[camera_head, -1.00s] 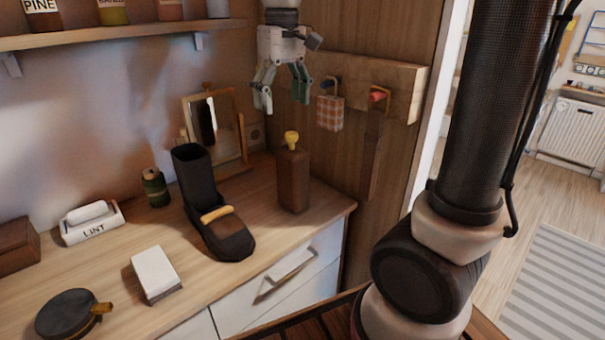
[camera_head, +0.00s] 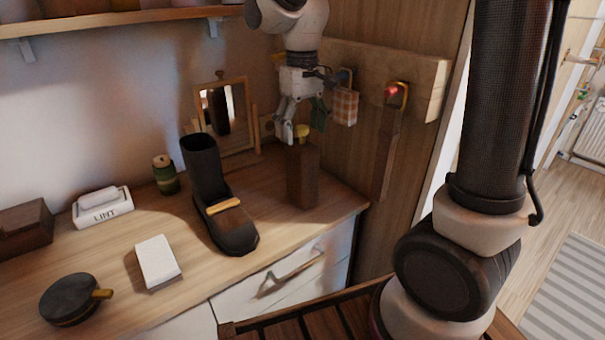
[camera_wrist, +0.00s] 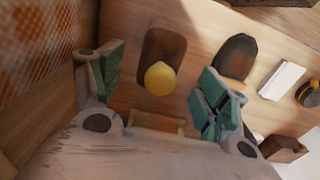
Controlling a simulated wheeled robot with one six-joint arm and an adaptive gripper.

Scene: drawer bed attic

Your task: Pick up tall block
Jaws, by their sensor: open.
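The tall block (camera_head: 303,178) is a dark brown upright block with a yellow knob (camera_head: 302,131) on top. It stands near the right end of the wooden dresser top. My gripper (camera_head: 302,133) is open and points down, its fingers at about the height of the knob in the head view. In the wrist view the block (camera_wrist: 163,50) and its round yellow knob (camera_wrist: 160,78) show from above, between and beyond the spread green-padded fingers (camera_wrist: 160,88). No contact between fingers and block is visible.
A black boot-shaped holder (camera_head: 222,205) stands left of the block, with a mirror (camera_head: 225,115) behind. A checkered cloth (camera_head: 344,106) and a strap (camera_head: 388,150) hang on the wall to the right. A white block (camera_head: 157,262) lies front left.

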